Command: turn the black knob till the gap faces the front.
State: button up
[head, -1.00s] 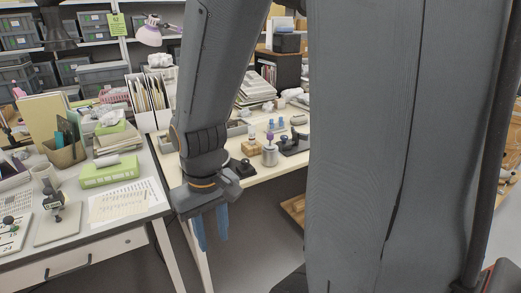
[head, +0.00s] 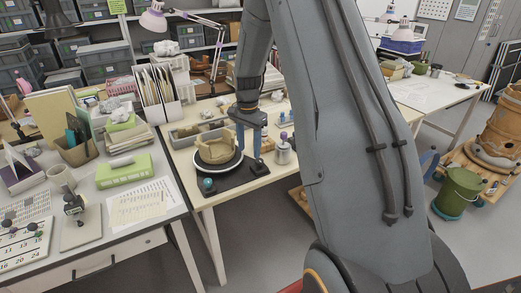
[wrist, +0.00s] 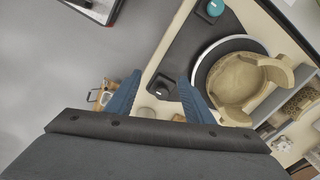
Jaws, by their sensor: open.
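A beige pot (head: 215,149) with an uneven rim sits on a round turntable (head: 232,166) with a dark top and pale edge. In the wrist view the pot (wrist: 236,77) shows a gap in its wall toward the lower right. The black knob (head: 257,166) stands on the dark base right of the turntable; it also shows in the wrist view (wrist: 162,88), between my finger lines. My gripper (head: 249,150) has blue fingers, pointing down and apart, above the base near the knob. In the wrist view my gripper (wrist: 160,75) is open and empty. Contact with the knob is not visible.
A teal knob (head: 208,185) sits at the base's front left corner. A grey jar with a purple top (head: 283,150) stands close right of the black knob. Grey trays (head: 187,135) lie behind the pot. The table's front edge is close.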

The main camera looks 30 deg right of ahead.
aim_at(259, 160)
jog(key=w+d+f+m, duration=0.1)
jog(key=d, duration=0.1)
jog(key=w+d+m+p, duration=0.1)
jog(key=w+d+m, duration=0.1)
jog(key=w+d+f+m+p, duration=0.1)
jog(key=d, duration=0.1)
jog(key=shift+w+d+f, duration=0.25)
jog(key=shift+w+f, duration=0.05)
jog(key=shift+w, duration=0.1)
jog(key=shift+f+p, duration=1.6)
jog(key=shift+f, duration=2.2)
jog(key=shift+c, duration=0.2)
jog(key=c, duration=1)
